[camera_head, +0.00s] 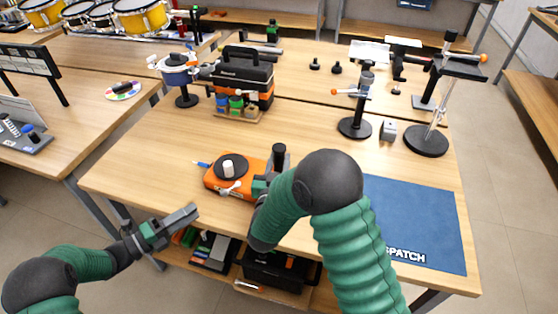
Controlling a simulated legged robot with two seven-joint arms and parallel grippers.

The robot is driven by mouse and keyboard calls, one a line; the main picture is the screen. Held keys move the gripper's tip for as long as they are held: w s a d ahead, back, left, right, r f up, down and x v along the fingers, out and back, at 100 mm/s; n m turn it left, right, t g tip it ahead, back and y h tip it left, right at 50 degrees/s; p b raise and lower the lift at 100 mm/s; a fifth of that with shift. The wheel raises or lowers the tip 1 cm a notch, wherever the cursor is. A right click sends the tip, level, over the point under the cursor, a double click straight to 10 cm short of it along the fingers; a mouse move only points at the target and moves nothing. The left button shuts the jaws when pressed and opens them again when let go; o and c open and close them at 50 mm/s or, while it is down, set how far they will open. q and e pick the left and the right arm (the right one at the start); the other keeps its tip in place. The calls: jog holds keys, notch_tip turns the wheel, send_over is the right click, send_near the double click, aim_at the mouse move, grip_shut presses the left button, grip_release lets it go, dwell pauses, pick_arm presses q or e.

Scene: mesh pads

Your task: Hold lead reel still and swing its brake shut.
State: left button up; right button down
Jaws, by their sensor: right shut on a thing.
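The lead reel (213,181) is an orange body with a black disc (232,163) and a pale upright knob on top. It lies on the near half of the table. A small pale lever (230,188), which looks like the brake, is on its near side. My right gripper (262,186) is shut on the reel's right end, beside an upright black cylinder (279,156); my arm partly hides the grip. My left gripper (190,214) is off the table's front edge, to the left of and nearer than the reel, apart from it. Its finger gap is not clear.
A blue mat (420,218) covers the table's right front. A black tool case (243,75) stands behind the reel, and black stands (355,125) stand at the back right. A shelf with boxes is below the front edge.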

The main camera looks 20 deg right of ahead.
dwell(0.6)
jog(key=c, duration=1.7)
grip_release()
grip_shut()
jog(key=shift+s+f, duration=0.1)
jog(key=shift+f, duration=0.15)
